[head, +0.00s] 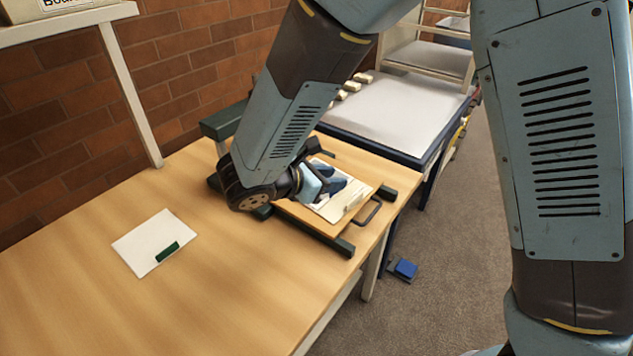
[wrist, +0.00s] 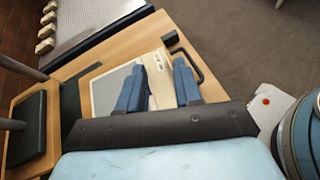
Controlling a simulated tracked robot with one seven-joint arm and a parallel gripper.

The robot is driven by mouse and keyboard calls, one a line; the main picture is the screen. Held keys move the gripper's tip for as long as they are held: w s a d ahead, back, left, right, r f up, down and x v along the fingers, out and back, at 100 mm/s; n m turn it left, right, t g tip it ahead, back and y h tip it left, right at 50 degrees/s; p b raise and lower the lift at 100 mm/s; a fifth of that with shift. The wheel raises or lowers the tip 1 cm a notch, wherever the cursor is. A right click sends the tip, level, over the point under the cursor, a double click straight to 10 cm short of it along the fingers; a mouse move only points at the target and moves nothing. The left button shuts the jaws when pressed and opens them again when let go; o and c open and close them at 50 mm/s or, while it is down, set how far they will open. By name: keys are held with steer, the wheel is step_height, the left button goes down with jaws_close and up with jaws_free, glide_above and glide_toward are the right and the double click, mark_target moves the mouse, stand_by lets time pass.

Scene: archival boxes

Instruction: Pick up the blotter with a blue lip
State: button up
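I cannot make out a blotter with a blue lip in either view. A pale sheet with a raised cream strip (head: 350,201) lies on a wooden board with a dark handle, within a dark green frame. The strip also shows in the wrist view (wrist: 160,77). My gripper (head: 338,187) is over this sheet, its blue fingers pointing down at it. In the wrist view my gripper (wrist: 158,82) has its fingers apart, one on each side of the strip; contact cannot be told. A white blotter with a green lip (head: 167,250) lies flat at the table's left.
The wooden table (head: 250,300) is clear in front. A brick wall (head: 150,80) stands behind it. A white-topped bench (head: 395,115) with several small pale blocks is at the back. A small blue object (head: 404,268) is on the carpet beside the table.

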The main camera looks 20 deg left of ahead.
steer(key=s+a+f+n+t+y, duration=0.2)
steer(key=s+a+f+n, duration=0.15)
steer(key=a, duration=0.25)
steer(key=x, duration=0.9)
steer(key=shift+s+a+f, duration=0.1)
steer(key=shift+x, duration=2.75)
steer(key=shift+s+f, duration=0.15)
steer(key=shift+c, duration=0.4)
jaws_close()
